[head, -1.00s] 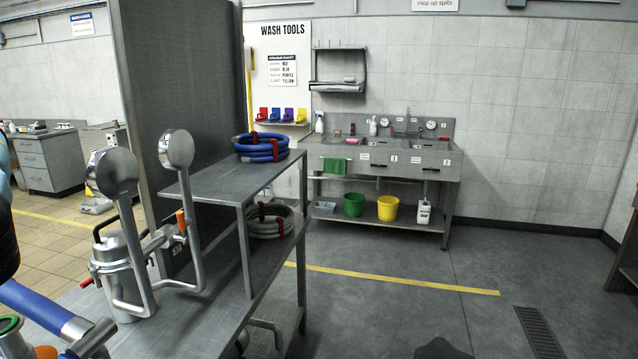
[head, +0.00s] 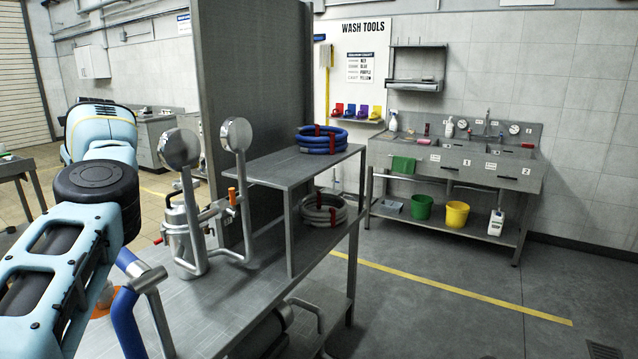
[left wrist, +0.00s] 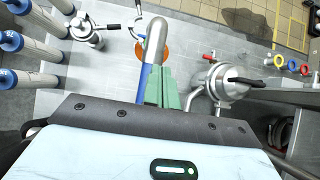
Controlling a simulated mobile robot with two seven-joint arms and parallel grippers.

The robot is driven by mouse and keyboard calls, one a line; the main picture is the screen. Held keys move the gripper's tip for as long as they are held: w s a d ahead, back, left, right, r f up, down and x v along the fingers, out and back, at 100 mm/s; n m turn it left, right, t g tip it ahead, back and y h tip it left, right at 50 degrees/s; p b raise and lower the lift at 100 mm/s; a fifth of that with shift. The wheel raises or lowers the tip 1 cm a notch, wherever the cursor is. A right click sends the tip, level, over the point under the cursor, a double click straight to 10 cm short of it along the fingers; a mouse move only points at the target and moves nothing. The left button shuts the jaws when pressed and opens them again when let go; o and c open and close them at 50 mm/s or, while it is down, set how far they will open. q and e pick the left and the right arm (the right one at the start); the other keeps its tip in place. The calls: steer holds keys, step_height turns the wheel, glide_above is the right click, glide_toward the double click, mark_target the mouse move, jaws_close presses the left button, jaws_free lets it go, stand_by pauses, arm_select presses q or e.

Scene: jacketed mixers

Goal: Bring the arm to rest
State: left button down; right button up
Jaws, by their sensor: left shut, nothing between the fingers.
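My left arm (head: 60,265), pale blue and black, fills the left side of the head view, in front of the steel bench (head: 240,285). Its gripper does not show there. In the left wrist view my left gripper (left wrist: 161,86) shows green fingers, shut and empty. The fingers point over the bench top, right by a curved steel pipe with a blue part (left wrist: 154,45); I cannot tell whether they touch. My right gripper is in neither view.
A steel vessel with piping (head: 187,228) stands on the bench, beside a raised shelf (head: 270,172) with coiled blue hose (head: 321,140). The left wrist view shows a lidded vessel (left wrist: 228,82) at right and several blue-banded cylinders at left. Open floor lies right of the bench.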

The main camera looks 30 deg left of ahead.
arm_select(q)
steer(key=s+a+f+m+g+y, duration=0.1)
steer(key=s+a+m+g+y, duration=0.15)
steer(key=s+g+y, duration=0.3)
steer(key=w+d+f+m+t+y, duration=0.4)
steer(key=w+d+m+t, duration=0.5)
steer(key=m, duration=0.6)
steer(key=w+d+f+m+t+y, duration=0.2)
steer(key=w+d+f+m+t, duration=0.4)
steer(key=d+m+t, duration=0.75)
steer(key=d+f+m+t+h, duration=0.2)
steer(key=d+f+m+h, duration=1.1)
steer(key=d+f+m, duration=0.45)
steer(key=s+d+f+m+g+h, duration=0.25)
steer(key=s+d+f+h, duration=0.4)
steer(key=f, duration=0.65)
steer(key=s+d+f+m+g, duration=0.1)
steer(key=s+d+f+g, duration=0.1)
steer(key=s+d, duration=0.4)
steer(key=s+d+f+m+g+h, duration=0.1)
steer(key=s+d+f+m+g, duration=0.1)
steer(key=s+d+f, duration=0.3)
steer(key=s+d+f+m+g, duration=0.1)
steer(key=s+d+f+g, duration=0.2)
steer(key=s+d, duration=0.4)
steer(key=s+f, duration=0.1)
steer(key=s, duration=0.4)
steer(key=shift+d, duration=0.15)
